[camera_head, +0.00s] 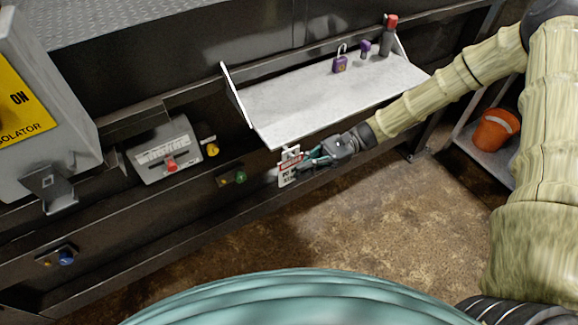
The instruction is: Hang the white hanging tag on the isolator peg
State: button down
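The white hanging tag (289,168) has a red band with lettering near its top. It is in front of the shelf's lower edge, at the fingertips of my gripper (309,159). My gripper appears shut on the tag, though the fingers are small here and partly cover the tag's right side. The grey isolator box (62,125), with a yellow "ON" label, is at the far left, well away from my gripper. A grey bracket (48,184) sticks out from its lower front; I cannot clearly make out a peg on it.
A tilted grey shelf (300,105) holds a purple padlock (340,63), a small purple item (364,49) and a dark red-topped bottle (389,38). A grey box with a red switch (170,163) lies between tag and isolator. An orange bucket (494,130) stands right. Floor is clear.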

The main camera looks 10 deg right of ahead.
jog(key=shift+s+d+p, duration=0.3)
jog(key=shift+s, duration=0.6)
jog(key=shift+s+d+p, duration=0.35)
jog(key=shift+s, duration=0.55)
jog(key=shift+s+d+p, duration=0.3)
jog(key=shift+s, duration=0.6)
jog(key=shift+s, duration=0.1)
jog(key=shift+s+d, duration=0.1)
